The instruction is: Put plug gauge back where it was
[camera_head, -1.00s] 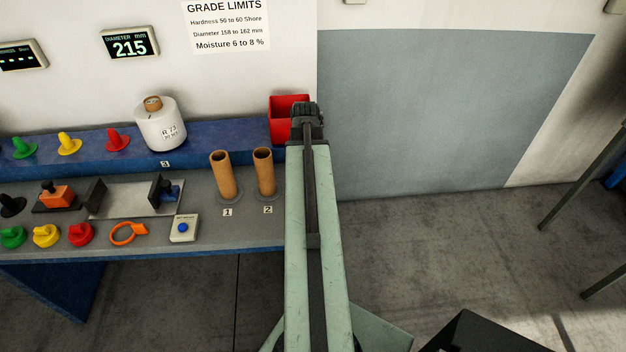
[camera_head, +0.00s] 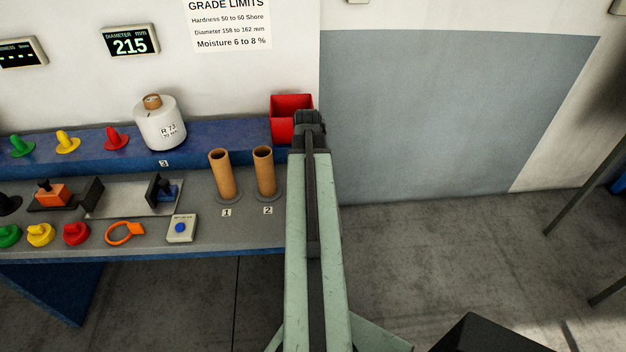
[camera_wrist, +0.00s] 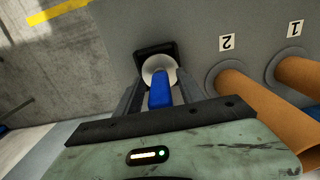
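The plug gauge shows in the wrist view as a blue handle (camera_wrist: 160,90) with a pale round face (camera_wrist: 149,68) beyond it. It lies between the dark fingers of my gripper (camera_wrist: 160,80), which look shut on it, though the contact is partly hidden. A black square piece (camera_wrist: 152,49) shows just past the pale face; I cannot tell whether it is part of the gauge or stands on the bench. In the head view my gripper (camera_head: 309,125) is in front of the red bin, right of tube 2, and the gauge is hidden there.
Two brown tubes (camera_head: 222,175) (camera_head: 264,173) stand upright left of my arm on the grey bench (camera_head: 200,225). A red bin (camera_head: 289,110) is behind my gripper. A white bobbin (camera_head: 160,125) stands on the blue ledge (camera_head: 215,143).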

